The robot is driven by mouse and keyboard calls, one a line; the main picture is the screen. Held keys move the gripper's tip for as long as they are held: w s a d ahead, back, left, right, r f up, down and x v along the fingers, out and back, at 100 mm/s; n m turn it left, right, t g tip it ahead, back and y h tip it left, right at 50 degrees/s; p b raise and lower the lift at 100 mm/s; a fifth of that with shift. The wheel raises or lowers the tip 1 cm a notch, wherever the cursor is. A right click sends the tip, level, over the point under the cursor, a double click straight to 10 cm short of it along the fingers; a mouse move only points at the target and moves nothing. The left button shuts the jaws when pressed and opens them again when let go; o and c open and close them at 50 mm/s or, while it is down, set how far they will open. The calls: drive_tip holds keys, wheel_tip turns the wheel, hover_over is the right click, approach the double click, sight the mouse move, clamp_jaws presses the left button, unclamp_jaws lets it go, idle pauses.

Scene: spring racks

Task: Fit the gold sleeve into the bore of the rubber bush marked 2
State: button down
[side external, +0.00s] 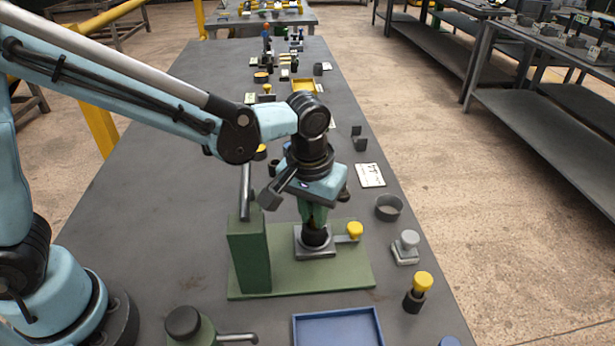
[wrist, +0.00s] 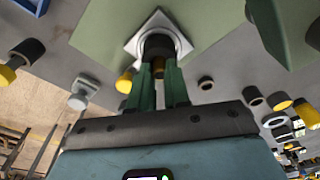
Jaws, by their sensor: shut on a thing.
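No number 2 is readable on the bush.
The green base (side external: 350,280) carries a tall green block (side external: 249,255) left of the gripper and a yellow knob (side external: 355,231) close right. A grey knob (side external: 406,247), a yellow-capped dark cylinder (side external: 418,290), a dark ring (side external: 388,207) and a blue tray (side external: 338,328) stand nearby.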

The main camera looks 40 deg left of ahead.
drive_tip(key=c, duration=1.1)
unclamp_jaws()
drive_tip(key=shift+f, duration=0.1)
wheel_tip(320, 180, up, 12)
drive_tip(key=s, duration=0.1)
drive_tip(key=shift+s+d, duration=0.15)
drive_tip(key=shift+s, duration=0.1)
